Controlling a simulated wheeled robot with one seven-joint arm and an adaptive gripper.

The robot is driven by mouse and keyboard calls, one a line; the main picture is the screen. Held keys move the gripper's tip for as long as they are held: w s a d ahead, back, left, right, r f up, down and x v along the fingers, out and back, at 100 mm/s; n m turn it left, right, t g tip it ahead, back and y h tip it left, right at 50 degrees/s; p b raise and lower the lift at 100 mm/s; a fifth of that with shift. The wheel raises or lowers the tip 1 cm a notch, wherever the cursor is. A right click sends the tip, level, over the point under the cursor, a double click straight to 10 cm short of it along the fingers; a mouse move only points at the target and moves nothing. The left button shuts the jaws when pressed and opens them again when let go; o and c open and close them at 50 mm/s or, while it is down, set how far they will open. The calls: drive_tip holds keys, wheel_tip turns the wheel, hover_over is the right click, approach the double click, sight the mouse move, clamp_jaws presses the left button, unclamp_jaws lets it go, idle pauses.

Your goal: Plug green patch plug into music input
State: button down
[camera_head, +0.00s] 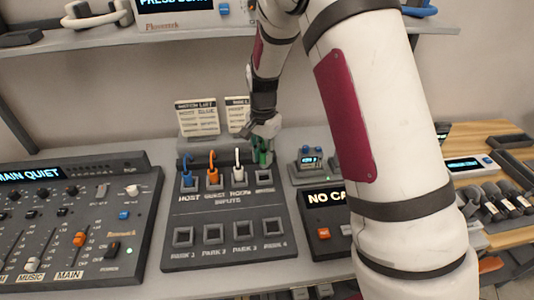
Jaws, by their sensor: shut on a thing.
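The patch panel (225,213) is a dark box with an upper row of input sockets. The green patch plug (263,156) is in my gripper (263,137), which is shut on it. It is held upright just above and behind the fourth input socket (264,178), at the right end of the row. That socket looks empty, and its label is not readable here. A blue plug (187,176), an orange plug (212,175) and a white plug (238,173) stand in the HOST, GUEST and ROOM inputs.
Several empty park sockets (214,234) line the panel's lower part. An audio mixer (75,225) stands left. A small device (310,163) and a "NO CA..." display box (325,218) stand right, partly behind my arm. Cards (197,117) stand behind the panel.

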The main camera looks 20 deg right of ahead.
sight(264, 168)
drive_tip(key=shift+f+b, duration=0.8)
drive_tip(key=shift+f, duration=1.45)
drive_tip(key=shift+f, duration=0.6)
drive_tip(key=c, duration=1.7)
unclamp_jaws()
drive_tip(key=shift+r+p, duration=2)
drive_tip(key=shift+r, duration=3.5)
